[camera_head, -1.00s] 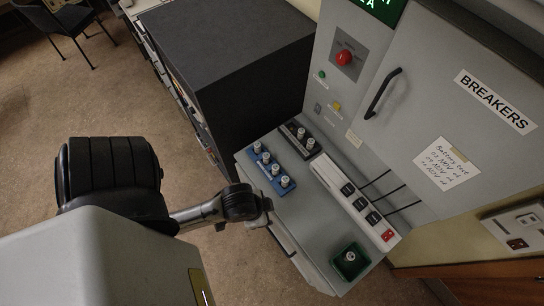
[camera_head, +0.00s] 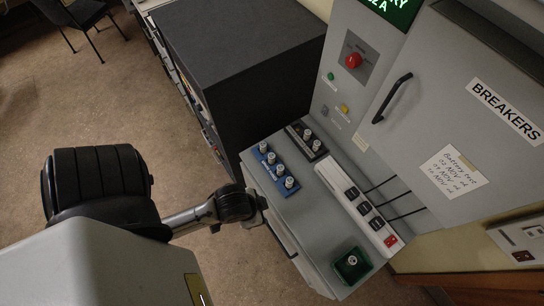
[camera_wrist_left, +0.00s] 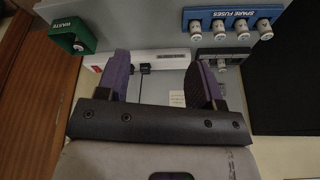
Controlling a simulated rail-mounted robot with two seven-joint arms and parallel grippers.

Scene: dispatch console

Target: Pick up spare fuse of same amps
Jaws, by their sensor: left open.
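A blue rack labelled SPARE FUSES (camera_head: 267,166) holds several white fuses (camera_head: 280,169) upright on the grey console ledge; it also shows at the upper right of the left wrist view (camera_wrist_left: 232,15). Fuse ratings are too small to read. My left gripper (camera_wrist_left: 161,78) is open and empty in the wrist view, apart from the rack and fuses. In the head view its wrist is left of the ledge; its fingertips are hidden. My right gripper is out of view.
A green box labelled WASTE (camera_wrist_left: 72,36) stands at the ledge's near end, also in the head view (camera_head: 351,265). A white strip with black plugs and cables (camera_head: 357,204) runs along the ledge. A grey BREAKERS cabinet (camera_head: 455,100) rises behind. A dark cabinet (camera_head: 240,60) stands left.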

